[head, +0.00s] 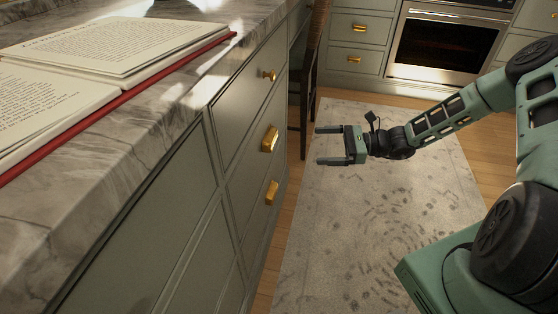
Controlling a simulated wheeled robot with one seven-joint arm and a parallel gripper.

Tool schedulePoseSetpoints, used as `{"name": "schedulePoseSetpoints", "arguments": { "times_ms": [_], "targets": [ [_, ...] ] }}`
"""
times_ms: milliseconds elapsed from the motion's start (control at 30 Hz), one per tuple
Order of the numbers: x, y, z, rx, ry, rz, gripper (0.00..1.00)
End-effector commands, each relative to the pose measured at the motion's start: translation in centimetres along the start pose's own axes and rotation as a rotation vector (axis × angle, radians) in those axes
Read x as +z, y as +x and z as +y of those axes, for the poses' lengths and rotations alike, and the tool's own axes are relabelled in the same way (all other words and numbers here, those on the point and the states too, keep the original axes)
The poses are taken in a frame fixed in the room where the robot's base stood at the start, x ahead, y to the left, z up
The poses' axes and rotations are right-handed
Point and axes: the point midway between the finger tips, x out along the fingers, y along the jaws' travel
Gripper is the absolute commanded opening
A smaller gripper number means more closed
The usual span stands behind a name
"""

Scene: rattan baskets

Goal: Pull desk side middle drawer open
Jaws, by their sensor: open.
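The desk side has a stack of grey-green drawers with brass handles on the left of the head view. The middle drawer (256,165) looks closed, flush with its neighbours. Its brass handle (269,139) is a chunky pull facing right. A top drawer (246,102) with a small brass knob (268,75) is above it, and a lower drawer (262,222) with a brass pull (271,192) is below. My gripper (317,145) is open and empty, its two fingers pointing left toward the drawers. It is apart from the middle handle, to its right.
A marble countertop (75,225) with an open book (120,45) tops the desk. A dark chair (312,75) stands beyond the drawers. A patterned rug (350,240) covers the floor, clear beneath my gripper. An oven (445,48) and more cabinets are at the back.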

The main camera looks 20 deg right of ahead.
Motion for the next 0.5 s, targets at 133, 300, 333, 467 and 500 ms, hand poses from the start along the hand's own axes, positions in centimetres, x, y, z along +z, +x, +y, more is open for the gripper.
{"name": "schedulePoseSetpoints", "arguments": {
  "times_ms": [133,300,333,467,500],
  "targets": [
    [-4.3,-2.5,-1.9,-0.142,0.081,-0.065,1.0],
    [-4.8,-2.7,-2.6,-0.18,0.104,-0.083,1.0],
    [-4.8,-2.4,-2.6,-0.179,0.104,-0.084,1.0],
    [-4.7,-0.5,-2.9,-0.176,0.104,-0.083,1.0],
    [-4.6,0.3,-3.0,-0.174,0.104,-0.083,1.0]
  ]
}}
